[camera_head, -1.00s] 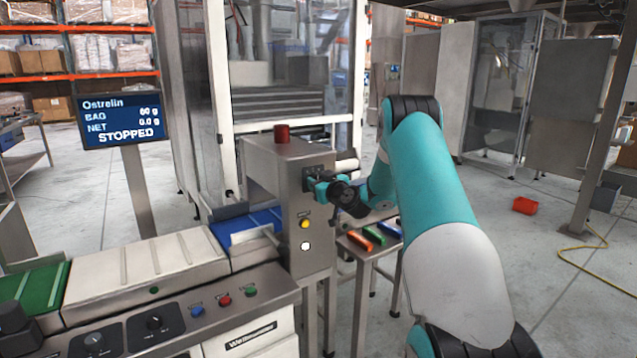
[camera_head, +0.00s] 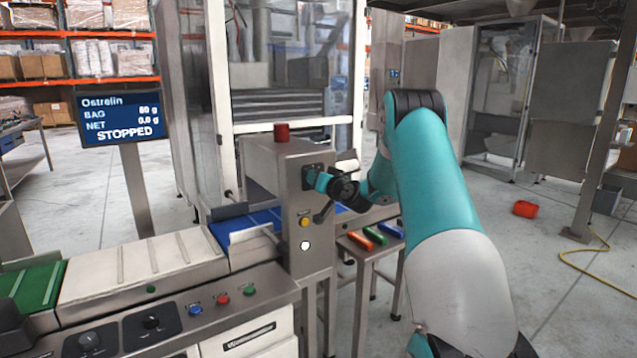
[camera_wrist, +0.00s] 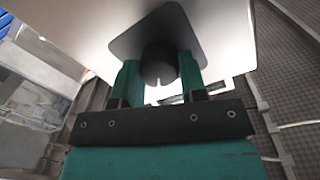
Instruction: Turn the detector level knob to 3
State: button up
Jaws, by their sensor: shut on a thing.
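The detector level knob (camera_wrist: 158,66) is a dark round knob on a dark square plate (camera_wrist: 125,46) in the wrist view. A notch shows at the lower edge of its face. My gripper (camera_wrist: 160,74) is shut on the knob, one teal finger on each side. In the head view my gripper (camera_head: 312,178) meets the dark panel on the front of the grey detector housing (camera_head: 313,245); it hides the knob there. No numbers around the knob can be read in either view.
A yellow button (camera_head: 305,222) and a white button (camera_head: 305,245) sit below the panel. A red lamp (camera_head: 281,133) stands on the housing. A small table (camera_head: 362,251) with coloured bars is close on the right. The screen (camera_head: 121,118) reads STOPPED.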

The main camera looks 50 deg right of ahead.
jog(key=shift+m, duration=0.6)
jog(key=o, duration=0.9)
jog(key=b+v, duration=0.5)
jog(key=v, duration=1.2)
jog(key=shift+s+r+b, duration=0.2)
jog(key=shift+s+b, duration=0.05)
jog(key=shift+b, duration=0.05)
